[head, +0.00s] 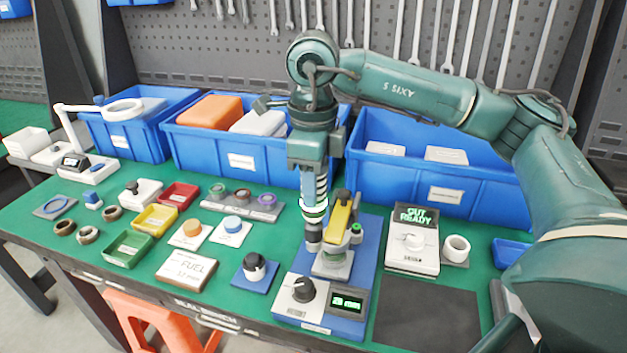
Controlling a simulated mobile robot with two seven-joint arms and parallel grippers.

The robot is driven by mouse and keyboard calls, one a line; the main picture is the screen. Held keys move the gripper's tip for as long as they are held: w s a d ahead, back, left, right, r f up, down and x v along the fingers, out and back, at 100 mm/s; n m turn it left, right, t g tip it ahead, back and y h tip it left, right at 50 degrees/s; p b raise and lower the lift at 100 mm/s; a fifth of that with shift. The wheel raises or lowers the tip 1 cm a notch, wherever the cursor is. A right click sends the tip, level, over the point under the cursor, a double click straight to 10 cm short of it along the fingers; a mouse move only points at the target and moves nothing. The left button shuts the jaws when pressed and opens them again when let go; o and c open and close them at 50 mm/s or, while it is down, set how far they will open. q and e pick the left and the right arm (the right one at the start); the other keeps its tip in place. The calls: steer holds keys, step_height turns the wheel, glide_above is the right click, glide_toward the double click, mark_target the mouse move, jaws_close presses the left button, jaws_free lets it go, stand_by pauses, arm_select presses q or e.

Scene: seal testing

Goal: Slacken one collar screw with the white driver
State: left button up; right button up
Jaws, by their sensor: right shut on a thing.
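My right gripper (315,165) points straight down over the blue bench fixture (365,265) and is shut on a driver (314,192). The driver is upright, with a light shaft, dark stripes, a glowing pale-green ring and a dark lower end. Its lower end is close beside a round grey-green collar (333,263) under a yellow part (340,218). I cannot tell whether it touches the collar. No single collar screw can be made out. My left gripper is not in view.
The fixture has a black knob (303,289) and a lit display (347,302). A white box with a lit "CUT READY" sign (414,218) stands to its right. Blue bins (240,160) line the back. Small trays and rings crowd the left. A dark mat (427,312) lies bare at front right.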

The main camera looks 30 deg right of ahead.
stand_by(0.6)
steer(key=shift+r, duration=0.15)
steer(key=shift+r+p, duration=1.05)
steer(key=shift+r, duration=0.45)
steer(key=shift+r+p, duration=1.35)
steer(key=shift+r, duration=0.7)
steer(key=shift+f, duration=0.15)
